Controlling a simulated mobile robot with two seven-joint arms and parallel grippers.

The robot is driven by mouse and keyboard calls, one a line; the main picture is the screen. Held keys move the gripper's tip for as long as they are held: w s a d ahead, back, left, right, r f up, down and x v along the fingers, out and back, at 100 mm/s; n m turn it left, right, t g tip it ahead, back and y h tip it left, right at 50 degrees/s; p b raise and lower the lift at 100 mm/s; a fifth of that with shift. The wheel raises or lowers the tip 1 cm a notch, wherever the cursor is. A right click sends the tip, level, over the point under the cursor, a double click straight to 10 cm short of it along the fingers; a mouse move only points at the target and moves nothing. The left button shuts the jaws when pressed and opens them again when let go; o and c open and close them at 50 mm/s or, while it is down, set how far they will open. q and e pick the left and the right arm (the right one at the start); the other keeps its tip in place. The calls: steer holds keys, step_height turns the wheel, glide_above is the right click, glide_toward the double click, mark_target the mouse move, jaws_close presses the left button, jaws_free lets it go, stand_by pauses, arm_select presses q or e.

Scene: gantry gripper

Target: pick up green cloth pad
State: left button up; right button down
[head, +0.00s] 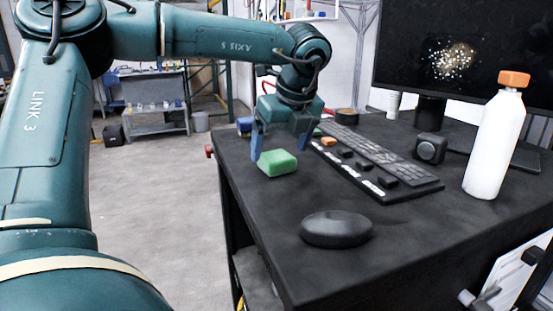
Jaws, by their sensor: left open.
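The green cloth pad (277,162) is a small rounded green block lying on the black table, near its left edge. My left gripper (279,150) comes down from above with its blue fingers apart. One finger is at the pad's left side and the other is at its back right. The fingertips are close to the pad; I cannot tell whether they touch it. The pad's front and top show clearly. My right gripper is not in view.
The black table (270,240) holds a dark mouse (336,229), a keyboard (375,150), a white bottle with an orange cap (492,140), a monitor (465,60) and a blue block (245,125). An orange piece (329,141) lies by the keyboard. The table's front left is clear.

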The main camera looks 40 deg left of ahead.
mark_target(279, 157)
arm_select(q)
steer(key=shift+x, duration=1.3)
steer(key=shift+c, duration=0.6)
steer(key=c, duration=1)
steer(key=shift+o, duration=0.2)
steer(key=shift+r, duration=0.1)
step_height(279, 157, up, 10)
steer(key=shift+b, duration=0.35)
